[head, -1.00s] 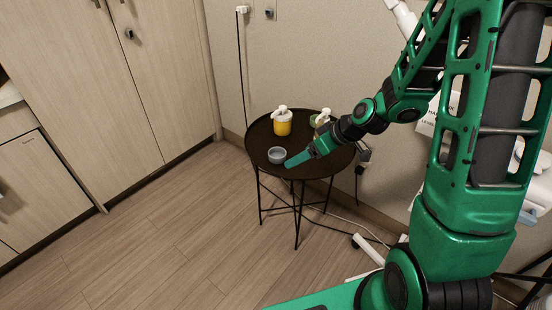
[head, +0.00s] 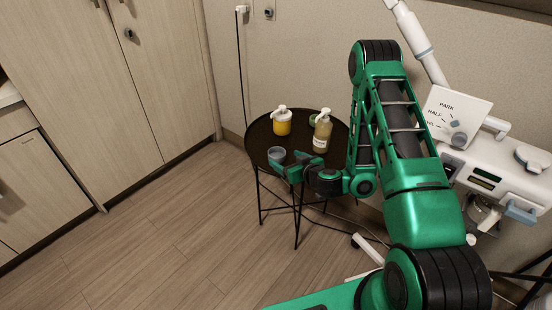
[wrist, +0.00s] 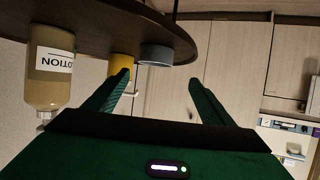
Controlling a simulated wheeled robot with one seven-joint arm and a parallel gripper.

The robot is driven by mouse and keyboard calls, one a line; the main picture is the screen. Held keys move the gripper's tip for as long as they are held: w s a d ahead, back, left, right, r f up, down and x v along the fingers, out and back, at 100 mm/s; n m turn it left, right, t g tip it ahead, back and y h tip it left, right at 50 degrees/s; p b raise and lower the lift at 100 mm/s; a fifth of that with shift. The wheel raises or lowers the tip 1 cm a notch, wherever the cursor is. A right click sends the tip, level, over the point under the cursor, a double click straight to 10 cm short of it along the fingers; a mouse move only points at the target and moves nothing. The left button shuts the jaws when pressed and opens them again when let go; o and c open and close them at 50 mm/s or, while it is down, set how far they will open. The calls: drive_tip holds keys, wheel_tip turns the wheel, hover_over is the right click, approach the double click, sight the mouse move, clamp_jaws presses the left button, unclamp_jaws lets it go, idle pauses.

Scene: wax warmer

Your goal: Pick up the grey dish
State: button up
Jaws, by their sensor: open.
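The grey dish (head: 276,153) is a small round cup on the dark round table (head: 262,134), near its front left edge. My gripper (head: 287,165) is open and empty at the front of the table, just right of and in front of the dish, and partly overlaps it in the head view. In the wrist view, which looks upside down, the dish (wrist: 156,56) shows beyond and between my two spread fingertips (wrist: 158,80). A gap seems to remain between fingers and dish; exact contact is hard to tell in the head view.
A yellow pump bottle (head: 282,122) stands behind the dish. A lotion bottle (head: 322,132) stands to its right, with a green item (head: 313,119) behind. A white machine (head: 500,165) is at the right. The floor at front left is clear.

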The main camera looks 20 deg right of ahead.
sight(273, 151)
drive_tip(key=shift+w+a+f, duration=0.15)
drive_tip(key=shift+w+f, duration=0.35)
drive_tip(key=shift+x, duration=0.85)
drive_tip(key=shift+w+a+f, duration=0.1)
drive_tip(key=shift+w, duration=0.55)
drive_tip(key=shift+d+x, duration=0.15)
drive_tip(key=shift+x, duration=0.9)
drive_tip(key=shift+d+x, duration=0.2)
drive_tip(key=shift+x, duration=0.9)
drive_tip(key=shift+d+x, duration=0.15)
drive_tip(key=shift+x, duration=0.9)
drive_tip(key=c, duration=1.2)
